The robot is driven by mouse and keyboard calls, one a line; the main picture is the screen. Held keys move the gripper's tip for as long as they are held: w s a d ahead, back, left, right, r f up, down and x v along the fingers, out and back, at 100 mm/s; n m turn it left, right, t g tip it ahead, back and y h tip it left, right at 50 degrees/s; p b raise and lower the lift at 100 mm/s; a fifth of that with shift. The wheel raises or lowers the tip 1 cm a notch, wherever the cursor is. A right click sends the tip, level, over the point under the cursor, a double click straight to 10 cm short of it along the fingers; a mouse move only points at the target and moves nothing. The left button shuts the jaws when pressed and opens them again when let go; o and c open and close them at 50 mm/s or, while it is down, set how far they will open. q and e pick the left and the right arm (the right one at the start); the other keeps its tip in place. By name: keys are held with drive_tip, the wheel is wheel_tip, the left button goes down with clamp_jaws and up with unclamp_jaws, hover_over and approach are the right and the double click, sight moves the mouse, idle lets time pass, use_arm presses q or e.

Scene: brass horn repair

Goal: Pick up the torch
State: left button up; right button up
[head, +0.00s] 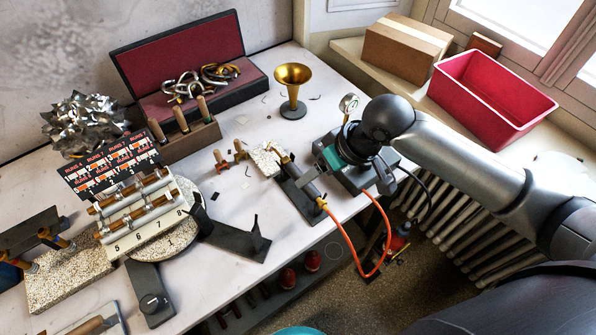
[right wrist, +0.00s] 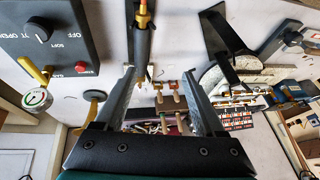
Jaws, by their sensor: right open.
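The torch (head: 305,186) lies on a dark rest on the bench, with an orange hose running from its near end over the bench edge. In the right wrist view the torch (right wrist: 143,40) is a dark body with a brass tip. My right gripper (right wrist: 156,74) is open and empty. Its two fingers show on either side of the torch's tip in the wrist view, nearer the left finger. In the head view my right arm reaches in from the right and its wrist hides part of the gripper near the torch. My left gripper is not in view.
A control box (right wrist: 55,50) with knob, red button and gauge stands close to my right gripper. A brass bell (head: 293,80) stands behind. A round numbered fixture (head: 165,230) and a tool block (head: 185,138) lie to the left.

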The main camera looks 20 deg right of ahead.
sight(293, 174)
drive_tip(key=shift+m, duration=0.3)
drive_tip(key=w+f, duration=0.1)
drive_tip(key=f, duration=0.1)
drive_tip(key=w+f+b, duration=0.1)
drive_tip(key=w+f, duration=0.1)
drive_tip(key=f, duration=0.1)
drive_tip(key=w+f, duration=0.1)
drive_tip(key=f, duration=0.1)
drive_tip(key=shift+w+a+f, duration=0.15)
drive_tip(key=shift+w+f, duration=0.1)
drive_tip(key=shift+w, duration=0.15)
drive_tip(key=shift+w+a+f+b, duration=0.2)
drive_tip(key=shift+w+f+b, duration=0.15)
drive_tip(key=shift+w+f, duration=0.45)
drive_tip(key=shift+w+a+f+b, duration=0.2)
drive_tip(key=shift+w+f+b, duration=0.15)
drive_tip(key=shift+f, duration=0.75)
drive_tip(key=shift+w+a+f, duration=0.15)
drive_tip(key=shift+a+f, duration=0.05)
drive_tip(key=shift+f, duration=0.35)
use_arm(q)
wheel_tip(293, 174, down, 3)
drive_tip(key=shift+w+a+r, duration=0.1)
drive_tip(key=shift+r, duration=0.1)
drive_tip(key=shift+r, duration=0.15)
use_arm(e)
drive_tip(key=shift+f, duration=0.25)
clamp_jaws()
